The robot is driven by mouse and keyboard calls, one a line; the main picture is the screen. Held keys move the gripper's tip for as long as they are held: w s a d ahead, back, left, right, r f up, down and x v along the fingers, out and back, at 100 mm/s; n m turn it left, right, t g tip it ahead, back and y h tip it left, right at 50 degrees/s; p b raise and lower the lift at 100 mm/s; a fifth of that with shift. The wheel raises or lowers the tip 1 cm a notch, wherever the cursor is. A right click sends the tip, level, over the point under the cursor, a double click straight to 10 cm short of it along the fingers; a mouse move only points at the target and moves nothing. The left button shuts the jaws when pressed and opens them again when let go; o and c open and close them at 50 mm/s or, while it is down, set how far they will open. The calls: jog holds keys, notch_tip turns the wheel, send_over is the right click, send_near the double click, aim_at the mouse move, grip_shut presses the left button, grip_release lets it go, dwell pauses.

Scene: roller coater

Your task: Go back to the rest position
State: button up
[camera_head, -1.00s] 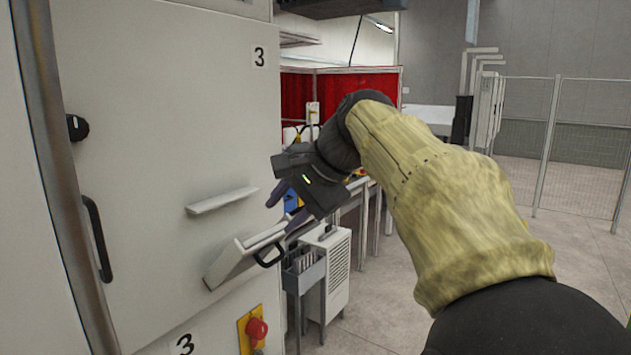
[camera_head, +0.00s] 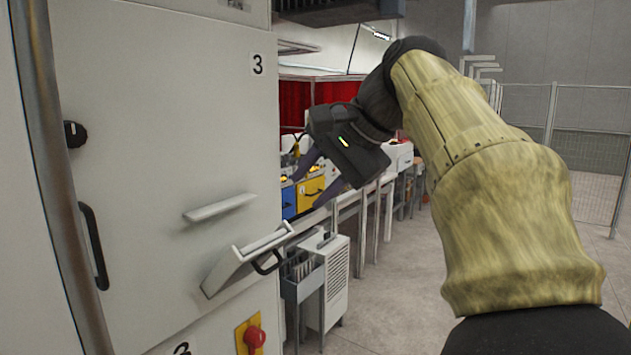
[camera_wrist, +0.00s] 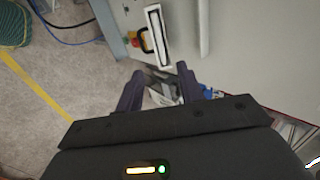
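My gripper (camera_head: 318,178) is in the middle of the head view, to the right of the white machine cabinet (camera_head: 165,120) and clear of it. Its two dark fingers point down and left and stand apart. In the wrist view my gripper (camera_wrist: 160,88) shows the fingers spread with nothing held between them. My arm, in a yellowish cover, is bent and raised on the right of the head view. The tilted drawer with a black handle (camera_head: 240,262) sticks out of the cabinet below and left of the gripper; it also shows in the wrist view (camera_wrist: 158,35).
A ledge (camera_head: 220,207) juts from the cabinet above the drawer. A red emergency button (camera_head: 254,337) is below it. A grey bin stand (camera_head: 303,285) and tables with blue and yellow boxes (camera_head: 310,192) are behind. Open floor (camera_head: 400,290) lies to the right.

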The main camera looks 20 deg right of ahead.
jog(key=shift+f, duration=0.1)
dwell(0.3)
jog(key=w+f+n+g+h, duration=0.2)
jog(key=w+f+n+h, duration=0.1)
jog(key=f, duration=2.1)
jog(key=s+a+f+n+g+h, duration=0.1)
jog(key=s+f+n, duration=0.3)
jog(key=f, duration=0.7)
jog(key=s+a+f+n+g+h, duration=0.1)
jog(key=s+f+n, duration=0.2)
jog(key=s+f, duration=0.6)
jog(key=shift+a+f+n+b, duration=0.3)
jog(key=shift+f+n+b, duration=0.1)
jog(key=shift+f, duration=0.5)
